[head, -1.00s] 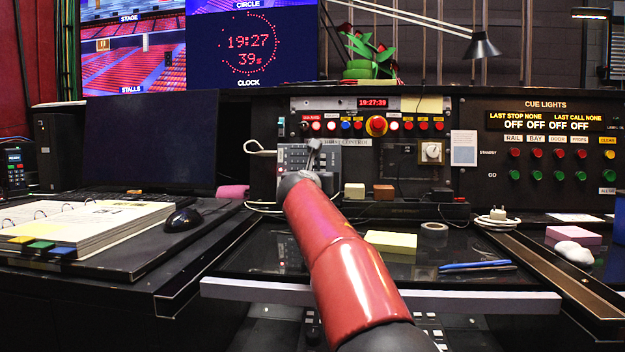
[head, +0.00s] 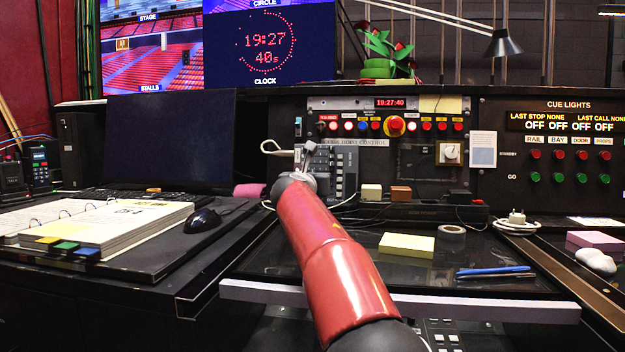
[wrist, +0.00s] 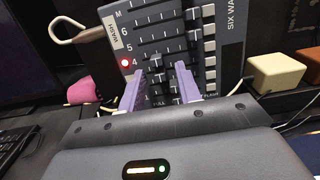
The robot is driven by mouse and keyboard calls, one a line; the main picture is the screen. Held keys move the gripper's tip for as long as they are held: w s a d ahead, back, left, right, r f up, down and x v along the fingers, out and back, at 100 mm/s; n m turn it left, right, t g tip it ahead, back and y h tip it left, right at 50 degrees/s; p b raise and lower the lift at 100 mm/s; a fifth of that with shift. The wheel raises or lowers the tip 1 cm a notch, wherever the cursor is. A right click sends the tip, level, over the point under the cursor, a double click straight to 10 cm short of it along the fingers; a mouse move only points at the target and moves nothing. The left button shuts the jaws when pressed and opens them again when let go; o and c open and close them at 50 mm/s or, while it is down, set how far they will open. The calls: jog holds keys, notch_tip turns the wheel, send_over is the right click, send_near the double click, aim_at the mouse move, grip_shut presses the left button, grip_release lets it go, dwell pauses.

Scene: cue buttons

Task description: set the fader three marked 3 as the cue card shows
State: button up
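The fader panel (wrist: 160,35), dark grey with slots, black knobs and pale flash buttons, fills the middle of the wrist view. In the head view, the panel (head: 345,165) stands partly behind my gripper (head: 309,158). A black knob (wrist: 156,62) shows between the fingertips; contact cannot be told. A pale card (head: 483,149) hangs on the console, unreadable.
A cream block (wrist: 276,73) and a brown block (head: 401,193) sit right of the panel. A monitor (head: 168,140) and an open binder (head: 110,222) stand further left.

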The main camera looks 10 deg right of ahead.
jog(key=b+v, duration=0.2)
jog(key=v, duration=0.6)
jog(key=shift+b, duration=0.4)
